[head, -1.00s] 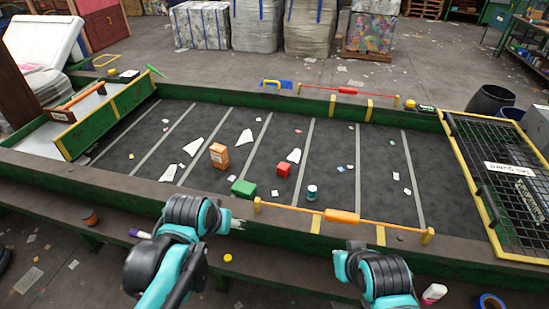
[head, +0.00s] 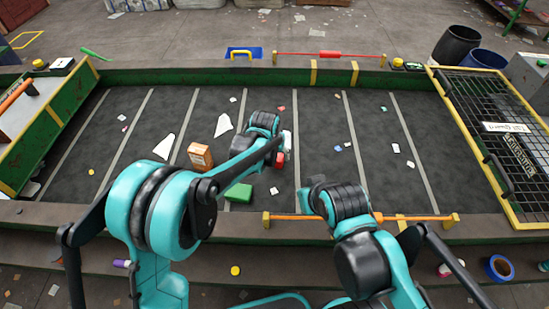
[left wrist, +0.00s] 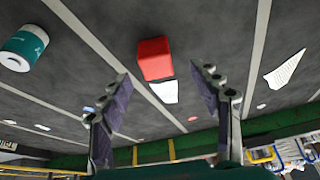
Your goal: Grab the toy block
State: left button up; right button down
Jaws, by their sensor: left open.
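A red toy block (head: 280,160) lies on the dark belt, partly hidden by my left arm in the head view. In the left wrist view the red block (left wrist: 155,59) lies beyond the fingertips, between their lines, with a white scrap (left wrist: 164,92) beside it. My left gripper (left wrist: 163,79) is open and empty, its two dark fingers spread above the belt. My left wrist hides those fingers in the head view. My right arm's wrist shows near the belt's front edge, and its fingers cannot be made out.
A green block (head: 238,193) and an orange box (head: 200,156) lie left of the red block. An orange bar (head: 290,217) runs along the front rail. A black mesh grid (head: 505,140) covers the right end.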

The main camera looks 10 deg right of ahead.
aim_at(277, 157)
pick_arm(q)
jog(key=x, duration=0.2)
jog(key=b+x, duration=0.1)
jog(key=x, duration=0.1)
jog(key=b+x, duration=0.1)
jog(key=x, duration=0.1)
jog(key=shift+d, duration=0.35)
jog(key=shift+r, duration=0.1)
jog(key=c, duration=1.2)
